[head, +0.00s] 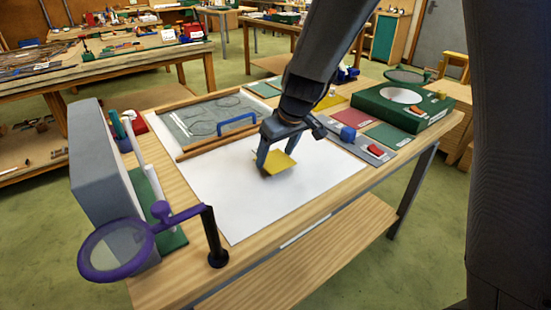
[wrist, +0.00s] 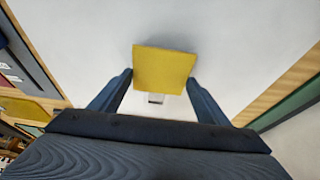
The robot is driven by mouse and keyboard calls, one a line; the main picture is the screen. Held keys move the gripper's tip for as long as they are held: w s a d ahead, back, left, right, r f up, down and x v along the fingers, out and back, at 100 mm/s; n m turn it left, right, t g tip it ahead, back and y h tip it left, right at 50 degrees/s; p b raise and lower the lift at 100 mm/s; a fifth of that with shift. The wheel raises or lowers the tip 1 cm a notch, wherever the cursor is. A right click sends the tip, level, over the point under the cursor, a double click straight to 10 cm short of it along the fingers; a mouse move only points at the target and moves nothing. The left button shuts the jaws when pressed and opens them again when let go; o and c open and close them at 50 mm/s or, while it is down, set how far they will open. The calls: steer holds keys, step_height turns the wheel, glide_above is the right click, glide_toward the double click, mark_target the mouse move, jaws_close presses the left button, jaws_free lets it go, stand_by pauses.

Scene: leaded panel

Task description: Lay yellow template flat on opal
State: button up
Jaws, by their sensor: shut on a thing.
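My gripper (head: 268,160) is shut on the yellow template (head: 277,163), a small flat square plate. In the head view the template looks tilted and a little above a large white sheet (head: 225,210) on the table; the exact gap is unclear. I cannot tell whether this sheet is the opal. In the wrist view the template (wrist: 164,69) sits between the two fingertips, with the plain white surface (wrist: 235,45) behind it. A small pale piece (wrist: 156,98) shows at its near edge.
A grey panel (head: 200,122) with a blue handle (head: 237,124) lies behind the gripper. Coloured sheets, including a red one (head: 352,111), and a green box (head: 400,105) are at the right. A purple magnifier (head: 115,250) stands front left. The white sheet's front is clear.

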steer(key=shift+f, duration=1)
steer(key=shift+f, duration=0.2)
steer(key=o, duration=1.1)
steer(key=shift+o, duration=0.2)
steer(key=shift+r, duration=0.15)
steer(key=shift+r, duration=0.3)
steer(key=b+v, duration=0.2)
steer(key=v, duration=1)
steer(key=s+d+f+m, duration=0.1)
steer(key=s+d+f, duration=0.1)
steer(key=s+d, duration=0.1)
steer(key=s+d+f+m+g+h, duration=0.1)
steer(key=s+d+f, duration=0.2)
steer(key=s+d+f+m, duration=0.2)
steer(key=s+d+f, duration=0.1)
steer(key=shift+s+d+f+g+h, duration=0.1)
steer(key=shift+s+f+g+h, duration=0.05)
steer(key=shift+s+g+h, duration=0.2)
steer(key=s+d+f+m+g, duration=0.1)
steer(key=s+d+f, duration=0.3)
steer(key=s, duration=0.4)
steer(key=shift+d+m+h, duration=0.35)
steer(key=shift+m, duration=0.55)
